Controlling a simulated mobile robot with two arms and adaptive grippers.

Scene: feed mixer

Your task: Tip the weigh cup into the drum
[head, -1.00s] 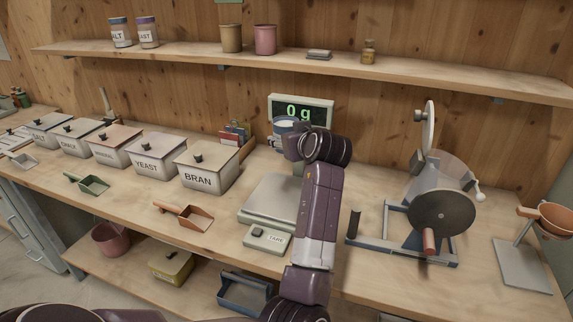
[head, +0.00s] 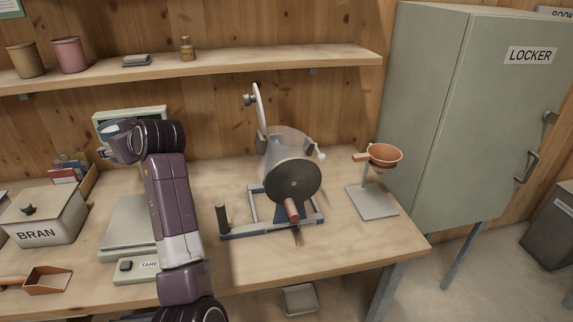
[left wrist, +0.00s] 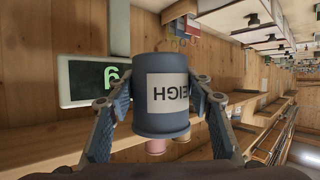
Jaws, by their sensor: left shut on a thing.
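The blue-grey weigh cup (left wrist: 162,98) fills the middle of the left wrist view, its white label upside down there. My left gripper (left wrist: 162,105) is shut on it, one finger on each side. In the head view the gripper (head: 112,138) is in front of the scale's display, and my arm hides most of the cup. The drum (head: 287,150) stands to the right on a blue-grey frame, apart from the cup. It has a dark round disc and a reddish handle at its front. My right gripper is out of view.
The scale (head: 125,225) is below my left arm, with its display (head: 130,113) behind. A BRAN bin (head: 40,215) and copper scoop (head: 48,280) lie left. A funnel stand (head: 375,202) and locker (head: 425,120) are right of the drum. A shelf (head: 220,67) runs above.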

